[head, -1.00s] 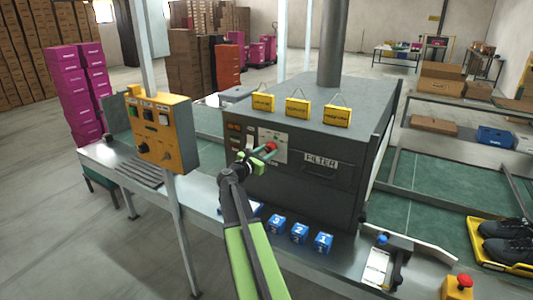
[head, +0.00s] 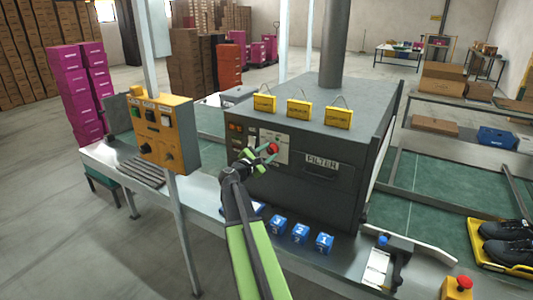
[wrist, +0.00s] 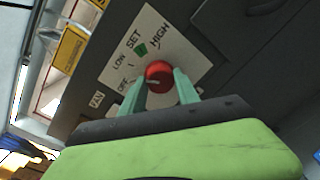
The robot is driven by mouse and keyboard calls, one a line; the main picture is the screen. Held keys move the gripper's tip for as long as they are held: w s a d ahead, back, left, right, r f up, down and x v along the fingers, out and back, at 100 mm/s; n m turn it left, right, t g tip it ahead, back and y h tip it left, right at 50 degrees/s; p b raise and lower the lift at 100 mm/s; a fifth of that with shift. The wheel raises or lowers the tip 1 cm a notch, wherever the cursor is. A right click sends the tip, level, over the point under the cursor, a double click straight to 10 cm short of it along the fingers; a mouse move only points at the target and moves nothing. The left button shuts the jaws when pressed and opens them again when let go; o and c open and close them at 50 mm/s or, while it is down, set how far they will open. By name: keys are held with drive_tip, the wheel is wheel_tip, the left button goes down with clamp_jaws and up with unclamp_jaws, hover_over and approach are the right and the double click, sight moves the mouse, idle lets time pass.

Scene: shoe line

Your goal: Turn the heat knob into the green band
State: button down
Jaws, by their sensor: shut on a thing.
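The red heat knob (wrist: 159,76) sits on a white dial plate (wrist: 118,62) on the dark oven front. The plate reads OFF, LOW, SET and HIGH, with a green band (wrist: 140,49) beside SET. The knob's pale pointer line faces left, toward the OFF side and away from the green band. My gripper (wrist: 158,86) has its two green fingers on either side of the knob, shut on it. In the head view the knob (head: 272,148) shows at my gripper's tips.
The dark oven (head: 310,115) has a FILTER label (head: 322,161) right of the knob, and yellow tags (head: 299,107) on top. Numbered blue blocks (head: 300,233) stand on the ledge below. An orange control box (head: 163,130) stands to the left.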

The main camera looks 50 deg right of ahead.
drive_tip(key=m, duration=0.5)
drive_tip(key=shift+s+d+r+p, duration=0.15)
drive_tip(key=shift+d+p, duration=0.05)
drive_tip(key=shift+p, duration=0.1)
drive_tip(key=shift+m+t+y, duration=0.3)
drive_tip(key=shift+m+t, duration=0.1)
drive_tip(key=shift+m, duration=1.8)
drive_tip(key=c, duration=0.9)
unclamp_jaws()
drive_tip(key=p+v, duration=0.1)
drive_tip(key=v, duration=1.6)
drive_tip(key=shift+a, duration=0.25)
